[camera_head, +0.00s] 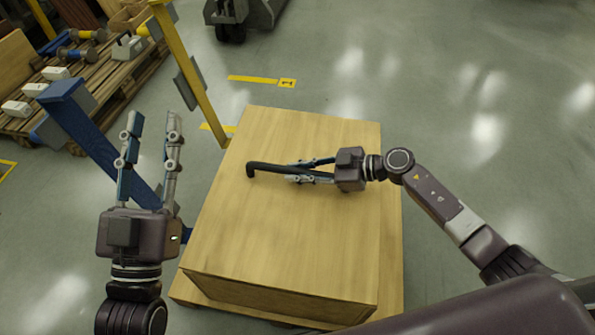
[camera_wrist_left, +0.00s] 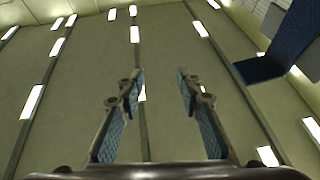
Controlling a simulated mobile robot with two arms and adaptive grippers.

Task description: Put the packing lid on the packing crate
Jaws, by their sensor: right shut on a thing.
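A broad wooden packing lid (camera_head: 300,235) with a dark bar handle (camera_head: 265,168) fills the middle of the head view. Below its front edge shows a wooden side face (camera_head: 275,294), apparently of the packing crate. I cannot tell whether lid and crate are flush or where one ends. My right gripper (camera_head: 298,173) reaches in from the right and is shut on the handle. My left gripper (camera_head: 153,116) is left of the lid, open and empty, fingers pointing up the picture. It also shows open in the left wrist view (camera_wrist_left: 158,76), against the ceiling.
A wider wooden base (camera_head: 391,270) sticks out under the crate. A blue post (camera_head: 100,145) and a yellow post (camera_head: 195,85) stand beside my left gripper. A loaded pallet (camera_head: 85,105) lies at upper left. The floor at upper right is clear.

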